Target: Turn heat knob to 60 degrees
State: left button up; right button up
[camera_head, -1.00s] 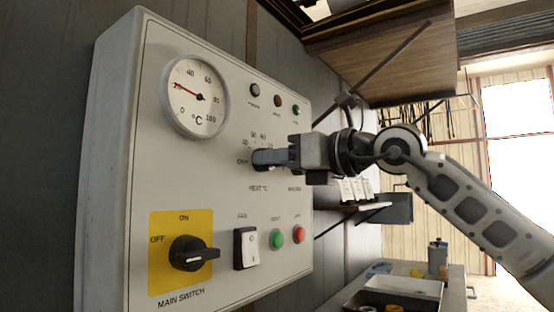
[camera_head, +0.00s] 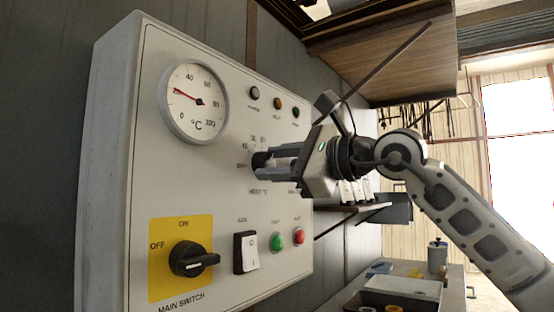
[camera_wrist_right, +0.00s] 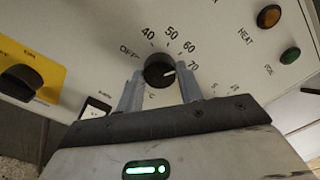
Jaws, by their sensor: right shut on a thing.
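The black heat knob (camera_head: 259,161) sits on the grey control panel (camera_head: 140,130), below the indicator lamps. In the right wrist view the knob (camera_wrist_right: 158,69) shows between my fingers, with marks from OFF through 40, 50, 60 and 70 around it. Its white pointer line points right, close to the 70 mark. My right gripper (camera_head: 273,165) is shut on the knob, one finger on each side, and is rolled at an angle. In the head view the gripper partly covers the knob and its scale. My left gripper is not in view.
The main switch (camera_head: 193,259) on a yellow plate, a white rocker switch (camera_head: 245,252), and green (camera_head: 277,242) and red (camera_head: 298,239) buttons lie below the knob. A wooden cabinet (camera_head: 390,60) hangs at upper right.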

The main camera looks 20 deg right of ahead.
jog(key=shift+n, duration=1.2)
jog(key=o, duration=0.9)
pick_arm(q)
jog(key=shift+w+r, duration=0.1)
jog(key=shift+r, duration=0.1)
pick_arm(e)
jog(key=shift+o, duration=0.4)
jog(key=shift+d, duration=0.1)
jog(key=shift+s+d, duration=0.2)
jog(key=shift+s, duration=0.1)
pick_arm(q)
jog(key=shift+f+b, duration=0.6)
jog(key=shift+b, duration=0.55)
pick_arm(e)
jog(key=v, duration=1.5)
